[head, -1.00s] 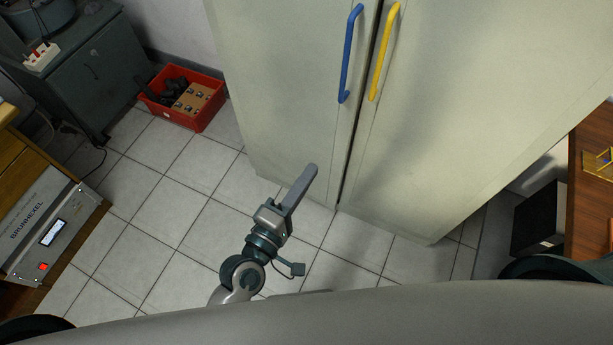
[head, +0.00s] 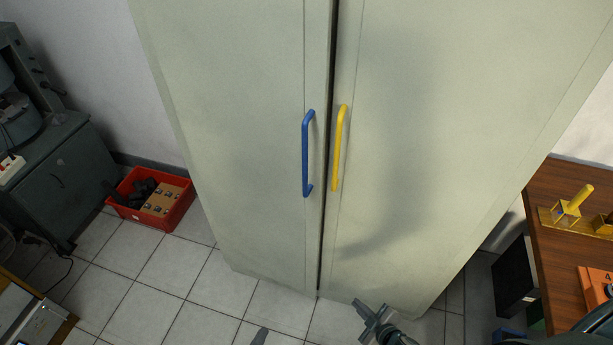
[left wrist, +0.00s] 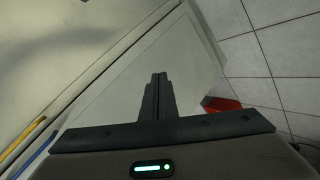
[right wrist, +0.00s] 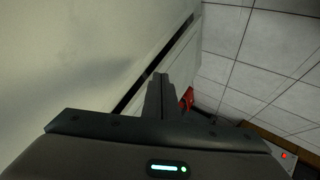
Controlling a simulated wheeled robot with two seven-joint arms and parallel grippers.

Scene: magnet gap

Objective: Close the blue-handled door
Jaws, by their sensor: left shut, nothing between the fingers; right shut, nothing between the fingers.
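The pale cabinet's left door (head: 235,130) carries the blue handle (head: 306,155). The right door (head: 430,130) carries the yellow handle (head: 339,150). The doors stand almost level, with a thin dark gap between them; I cannot tell whether the blue-handled door is fully flush. My right gripper (head: 374,320) is low before the right door. Both are shut and empty, away from the handles. The left wrist view also shows the blue handle (left wrist: 36,158) and yellow handle (left wrist: 22,140).
A red bin (head: 180,212) with parts stands on the floor left of the cabinet, beside a dark grey cabinet (head: 50,175). A wooden table (head: 570,250) with a black box (head: 515,275) beside it stands at right. Tiled floor is clear in front.

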